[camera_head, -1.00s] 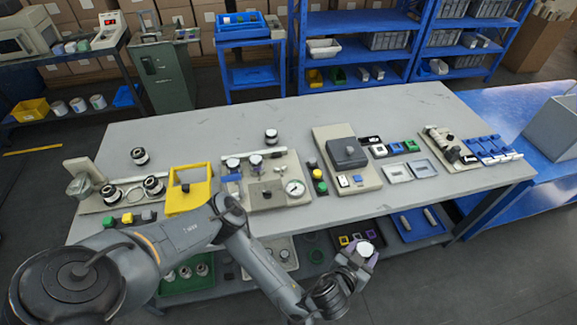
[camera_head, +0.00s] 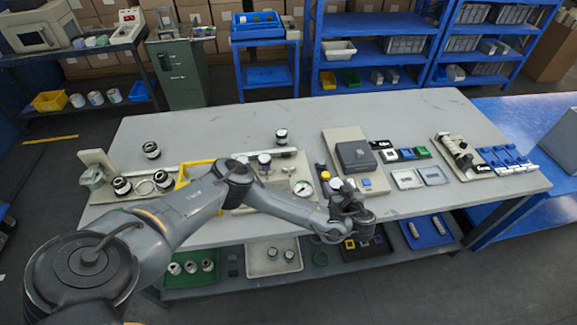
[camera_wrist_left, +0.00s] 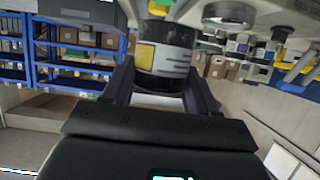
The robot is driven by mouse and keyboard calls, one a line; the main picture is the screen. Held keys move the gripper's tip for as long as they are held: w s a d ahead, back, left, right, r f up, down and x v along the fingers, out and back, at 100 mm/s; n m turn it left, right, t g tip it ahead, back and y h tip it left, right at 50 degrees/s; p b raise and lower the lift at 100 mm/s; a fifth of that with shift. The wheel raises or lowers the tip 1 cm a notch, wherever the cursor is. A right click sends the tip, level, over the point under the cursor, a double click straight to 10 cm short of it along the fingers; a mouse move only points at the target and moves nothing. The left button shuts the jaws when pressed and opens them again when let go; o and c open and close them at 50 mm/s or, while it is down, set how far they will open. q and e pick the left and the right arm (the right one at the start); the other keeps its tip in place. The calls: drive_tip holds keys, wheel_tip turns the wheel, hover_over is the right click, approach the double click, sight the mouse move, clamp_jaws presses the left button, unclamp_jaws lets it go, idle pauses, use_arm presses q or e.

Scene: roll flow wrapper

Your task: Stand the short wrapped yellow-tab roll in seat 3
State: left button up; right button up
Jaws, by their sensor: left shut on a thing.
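My left gripper (camera_head: 346,190) is at the table's front edge in the head view, near the beige box with the dark lid. It is shut on a roll that is mostly hidden there. In the left wrist view, the gripper (camera_wrist_left: 160,78) has its two dark fingers on either side of this roll (camera_wrist_left: 172,48), which is dark with a pale label and a yellow patch. Seat 3 cannot be told apart. My right gripper is out of view.
The beige box (camera_head: 354,155) stands just behind my gripper. Grey trays (camera_head: 408,180) and blue holders (camera_head: 502,158) are to the right.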

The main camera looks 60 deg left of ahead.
use_arm(q)
drive_tip(key=s+a+r+n+g, duration=0.1)
drive_tip(key=a+r+n+g, duration=0.25)
drive_tip(key=a, duration=0.25)
drive_tip(key=s+a+r+n+g, duration=0.2)
drive_tip(key=a+n+g, duration=0.1)
drive_tip(key=a+g, duration=0.15)
drive_tip(key=shift+t+y, duration=0.3)
drive_tip(key=shift+y, duration=0.1)
drive_tip(key=b+x, duration=0.4)
drive_tip(key=b, duration=0.2)
drive_tip(key=w+f+b+x, duration=0.1)
drive_tip(key=b+x, duration=0.2)
drive_tip(key=b, duration=0.3)
drive_tip(key=b+x, duration=0.4)
drive_tip(key=b, duration=0.2)
drive_tip(key=shift+w+a+f, duration=0.2)
drive_tip(key=shift+f, duration=0.15)
drive_tip(key=shift+x, duration=0.85)
drive_tip(key=shift+a, duration=0.3)
drive_tip(key=shift+f+b, duration=1.05)
drive_tip(key=shift+f, duration=1.05)
drive_tip(key=shift+w, duration=0.1)
drive_tip(key=o, duration=1.2)
